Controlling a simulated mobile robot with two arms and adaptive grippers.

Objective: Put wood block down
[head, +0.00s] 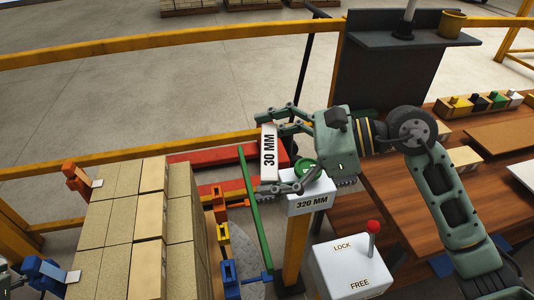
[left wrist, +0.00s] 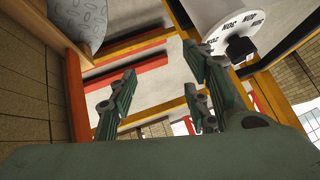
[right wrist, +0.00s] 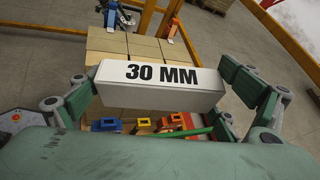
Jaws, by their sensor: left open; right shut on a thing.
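The white block marked "30 MM" (head: 268,148) is held between the fingers of my right gripper (head: 267,152), beside the 320 MM post. In the right wrist view the block (right wrist: 160,86) spans between the two fingers, label facing the camera. It is held up in the air, in front of the brick stack in that view. My left gripper (left wrist: 162,75) is open and empty in the left wrist view. In the head view only a sliver of the left arm shows at the lower left edge. Whether the block is wood cannot be told from its white surface.
A stack of tan bricks (head: 122,225) stands at the lower left, with orange (head: 77,178) and blue (head: 45,274) clamps at its side. A post labelled 320 MM (head: 309,203) and a LOCK/FREE lever box (head: 348,270) stand near the right gripper. A wooden workbench (head: 390,190) is at right.

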